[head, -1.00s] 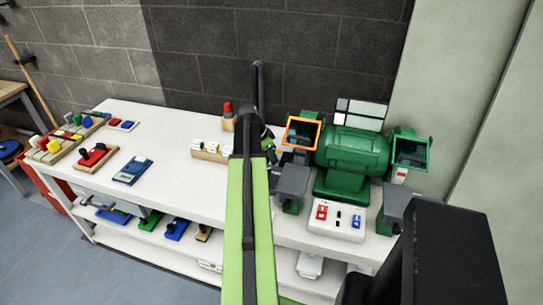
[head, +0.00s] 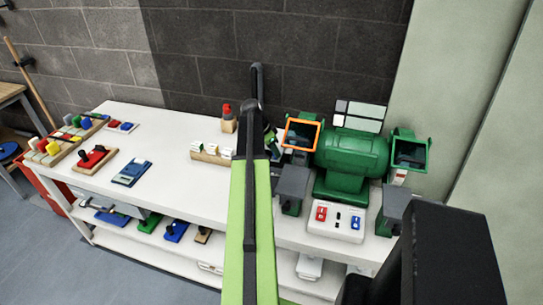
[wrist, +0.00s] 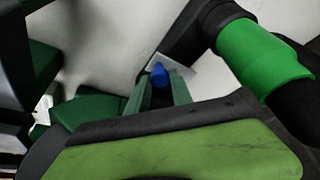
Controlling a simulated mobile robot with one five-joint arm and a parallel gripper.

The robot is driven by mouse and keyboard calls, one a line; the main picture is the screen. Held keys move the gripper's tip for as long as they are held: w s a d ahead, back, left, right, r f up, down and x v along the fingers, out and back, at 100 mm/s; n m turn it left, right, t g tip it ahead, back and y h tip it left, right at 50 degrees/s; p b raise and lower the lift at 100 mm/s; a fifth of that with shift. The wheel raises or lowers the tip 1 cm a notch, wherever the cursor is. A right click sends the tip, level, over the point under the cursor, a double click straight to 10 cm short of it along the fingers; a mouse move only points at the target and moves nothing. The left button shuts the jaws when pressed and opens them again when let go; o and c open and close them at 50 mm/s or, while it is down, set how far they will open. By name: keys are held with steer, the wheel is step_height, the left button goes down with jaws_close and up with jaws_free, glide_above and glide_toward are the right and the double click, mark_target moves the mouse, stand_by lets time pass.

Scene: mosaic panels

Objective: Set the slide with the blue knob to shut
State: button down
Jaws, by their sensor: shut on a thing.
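In the wrist view, the blue knob (wrist: 158,74) sits between the two fingertips of my gripper (wrist: 158,86), which is shut on it. A thin pale grey slide plate (wrist: 181,64) shows beside the knob, next to a dark fitting (wrist: 187,32). A green pipe (wrist: 255,52) with black collars runs just right of it. How far the slide stands in or out is hard to tell. In the head view my own green arm hides the knob and my gripper.
A green bench grinder (head: 350,155) with an orange-framed shield (head: 303,133) stands right of my arm. A white switch panel (head: 336,221) lies before it. A wooden block with white pieces (head: 211,153) is left of my arm.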

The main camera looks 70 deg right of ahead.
steer(key=shift+d, duration=0.2)
steer(key=c, duration=1.1)
jaws_free()
steer(key=shift+c, duration=0.2)
steer(key=p+v, duration=1.6)
steer(key=v, duration=0.1)
steer(key=shift+a+r, duration=0.15)
steer(key=shift+a, duration=0.05)
